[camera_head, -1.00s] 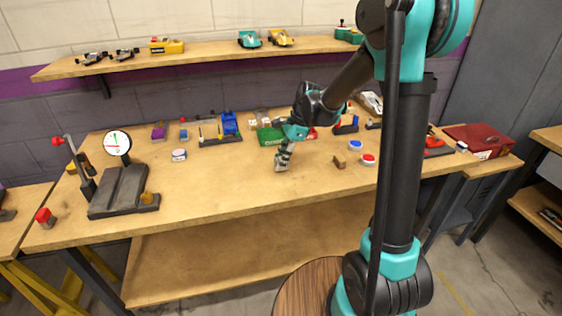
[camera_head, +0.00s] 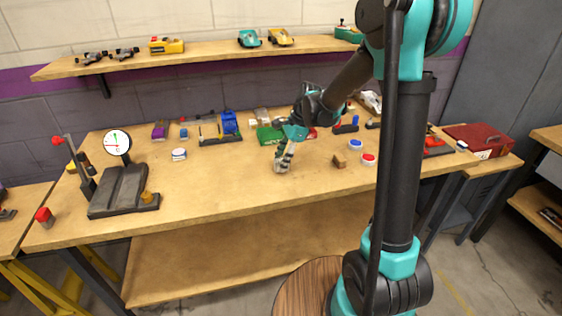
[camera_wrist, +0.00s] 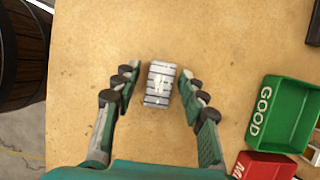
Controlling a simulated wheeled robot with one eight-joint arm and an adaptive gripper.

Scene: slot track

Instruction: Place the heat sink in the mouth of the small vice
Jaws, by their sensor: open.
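The heat sink is a small silver-grey ridged block (camera_wrist: 159,84), lying on the wooden bench top (camera_wrist: 105,40) in the wrist view. My gripper (camera_wrist: 160,88) is open, with one finger on each side of it and a gap showing at both sides. In the head view my gripper (camera_head: 282,164) points down low over the middle of the bench, and the heat sink is hard to make out there.
A green GOOD bin (camera_wrist: 284,116) and a red bin (camera_wrist: 264,167) lie right of my gripper in the wrist view. A dial gauge stand (camera_head: 118,144) is at the bench's left. A wooden block (camera_head: 340,160) and round red-topped (camera_head: 368,159) and blue-topped (camera_head: 355,146) pieces sit to the right.

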